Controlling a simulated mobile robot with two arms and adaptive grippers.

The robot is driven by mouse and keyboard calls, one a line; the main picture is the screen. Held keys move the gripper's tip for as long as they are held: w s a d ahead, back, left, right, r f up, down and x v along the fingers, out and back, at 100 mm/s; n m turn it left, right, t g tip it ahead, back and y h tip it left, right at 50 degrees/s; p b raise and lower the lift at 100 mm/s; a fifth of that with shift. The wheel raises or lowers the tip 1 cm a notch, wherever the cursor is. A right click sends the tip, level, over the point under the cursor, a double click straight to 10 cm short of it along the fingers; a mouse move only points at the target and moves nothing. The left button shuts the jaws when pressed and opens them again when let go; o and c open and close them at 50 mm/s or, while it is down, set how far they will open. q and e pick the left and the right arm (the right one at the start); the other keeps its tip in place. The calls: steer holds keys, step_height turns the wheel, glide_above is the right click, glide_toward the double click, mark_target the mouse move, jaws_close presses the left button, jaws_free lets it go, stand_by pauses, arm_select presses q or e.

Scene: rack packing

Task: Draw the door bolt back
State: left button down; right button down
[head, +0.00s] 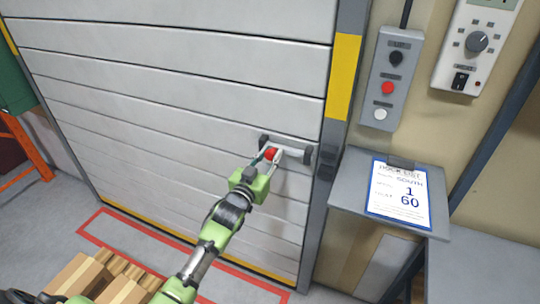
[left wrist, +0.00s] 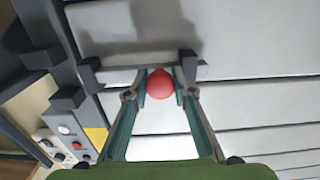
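The door bolt (head: 292,146) is a light grey bar with dark brackets and a red knob (head: 270,154), mounted on the white slatted door (head: 180,75). A dark keeper block (head: 328,166) is on the door frame to its right. My left gripper (head: 269,156) is at the knob. In the left wrist view, its two fingertips (left wrist: 161,86) are closed against both sides of the red knob (left wrist: 160,84); the bar (left wrist: 120,76) shows behind. I cannot tell whether the bar's end sits in the keeper. My right gripper is not in view.
A grey button box (head: 393,80) and a white dial panel (head: 476,45) are on the wall at right. Below them a clipboard (head: 400,193) lies on a grey shelf (head: 350,170). Cardboard boxes (head: 85,276) are at the lower left, near red floor lines (head: 97,217).

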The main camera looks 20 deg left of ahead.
arm_select(q)
steer(key=shift+d, duration=0.5)
steer(key=c, duration=1.7)
jaws_free()
steer(key=shift+s, duration=0.1)
steer(key=s, duration=1.2)
steer(key=shift+a, duration=0.2)
steer(key=shift+w, duration=0.1)
